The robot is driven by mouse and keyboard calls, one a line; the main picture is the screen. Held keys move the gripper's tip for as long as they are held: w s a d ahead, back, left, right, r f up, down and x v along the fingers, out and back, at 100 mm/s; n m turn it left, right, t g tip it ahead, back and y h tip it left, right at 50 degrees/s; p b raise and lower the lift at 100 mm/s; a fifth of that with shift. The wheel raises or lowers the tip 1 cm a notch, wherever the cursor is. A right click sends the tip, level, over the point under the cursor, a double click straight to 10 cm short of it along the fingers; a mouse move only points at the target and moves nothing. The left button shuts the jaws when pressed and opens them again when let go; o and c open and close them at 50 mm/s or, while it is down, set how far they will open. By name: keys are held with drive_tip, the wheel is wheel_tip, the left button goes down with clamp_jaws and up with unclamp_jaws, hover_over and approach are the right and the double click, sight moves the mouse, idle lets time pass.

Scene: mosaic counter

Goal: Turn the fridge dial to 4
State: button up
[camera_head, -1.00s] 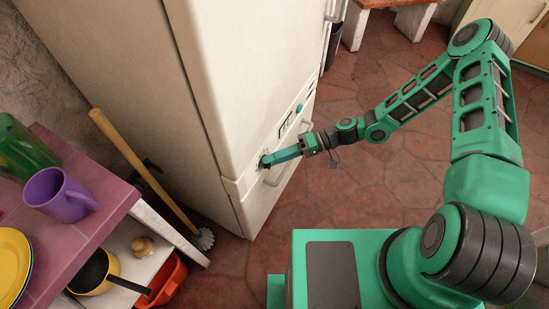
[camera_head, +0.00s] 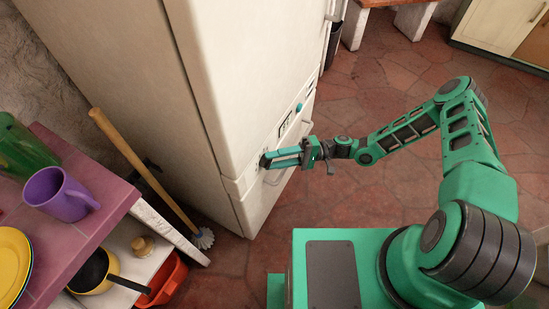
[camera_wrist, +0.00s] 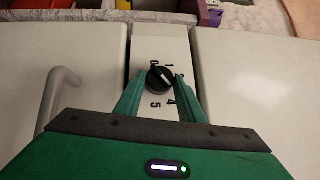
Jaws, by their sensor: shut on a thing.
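The tall cream fridge (camera_head: 255,75) stands upright with a control strip between its two doors. The black round dial (camera_wrist: 160,80) sits on that strip (camera_wrist: 155,118). In the wrist view, digits 0, 1, 4 and 5 show around it; the right finger covers the digits between 1 and 4. My gripper (camera_wrist: 160,81) is shut on the dial, one green finger on each side.
A teal round part (camera_head: 299,107) and a small display (camera_head: 286,128) are farther along the strip. A fridge handle (camera_wrist: 58,98) is left of my fingers in the wrist view. A broom (camera_head: 140,165) leans near the fridge. A purple mug (camera_head: 62,194) stands on the tiled counter (camera_head: 105,205).

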drive_tip(key=shift+f+m+y, duration=0.3)
drive_tip(key=shift+m, duration=0.2)
drive_tip(key=shift+d, duration=0.1)
drive_tip(key=o, duration=1)
drive_tip(key=shift+o, duration=0.2)
drive_tip(key=shift+r, duration=0.1)
drive_tip(key=v, duration=1.1)
drive_tip(key=shift+f, duration=0.25)
